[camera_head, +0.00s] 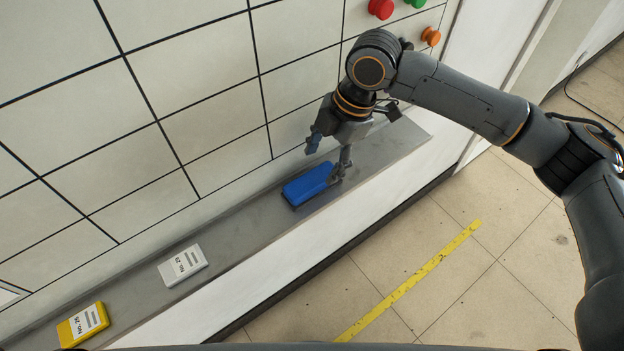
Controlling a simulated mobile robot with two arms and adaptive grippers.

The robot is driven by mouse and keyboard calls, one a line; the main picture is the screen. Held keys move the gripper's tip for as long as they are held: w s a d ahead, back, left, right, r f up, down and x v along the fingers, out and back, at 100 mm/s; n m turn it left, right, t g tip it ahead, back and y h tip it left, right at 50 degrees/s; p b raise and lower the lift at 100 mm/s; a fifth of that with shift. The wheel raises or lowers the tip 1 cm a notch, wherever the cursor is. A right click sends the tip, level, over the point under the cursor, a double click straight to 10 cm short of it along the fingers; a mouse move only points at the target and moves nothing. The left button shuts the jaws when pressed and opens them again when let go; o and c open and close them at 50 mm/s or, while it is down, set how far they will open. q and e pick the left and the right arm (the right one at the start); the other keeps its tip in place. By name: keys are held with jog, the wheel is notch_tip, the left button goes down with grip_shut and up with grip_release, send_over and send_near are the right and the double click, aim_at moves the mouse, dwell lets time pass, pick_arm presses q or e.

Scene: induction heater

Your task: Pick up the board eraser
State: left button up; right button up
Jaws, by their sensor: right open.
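The board eraser (306,185) is a blue block lying on the grey ledge below the tiled white panel. My right gripper (326,162) is just above it at its right end, pointing down. Its fingers are apart, one toward the panel side and one toward the ledge's front edge. The nearer finger is close to the eraser's right end; whether it touches cannot be told. My left gripper is not in view.
A white labelled block (183,265) and a yellow labelled block (83,324) lie further left on the grey ledge (240,225). Red (381,8), green and orange (431,36) buttons stick out from the panel at the top. The tiled floor has a yellow line (410,280).

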aim_at(313, 179)
jog(key=shift+w+a+f, duration=0.1)
jog(key=shift+a+f, duration=0.05)
jog(key=shift+f, duration=0.4)
jog(key=shift+w+f, duration=0.1)
jog(key=shift+f, duration=0.1)
jog(key=p+x, duration=0.1)
jog(key=x, duration=0.3)
jog(key=shift+w+f+p, duration=0.1)
jog(key=shift+f+p, duration=0.05)
jog(key=shift+p, duration=0.25)
jog(key=shift+a+f, duration=0.2)
jog(key=shift+f, duration=0.25)
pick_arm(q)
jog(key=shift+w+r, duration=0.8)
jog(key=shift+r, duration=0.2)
pick_arm(e)
jog(key=c, duration=0.9)
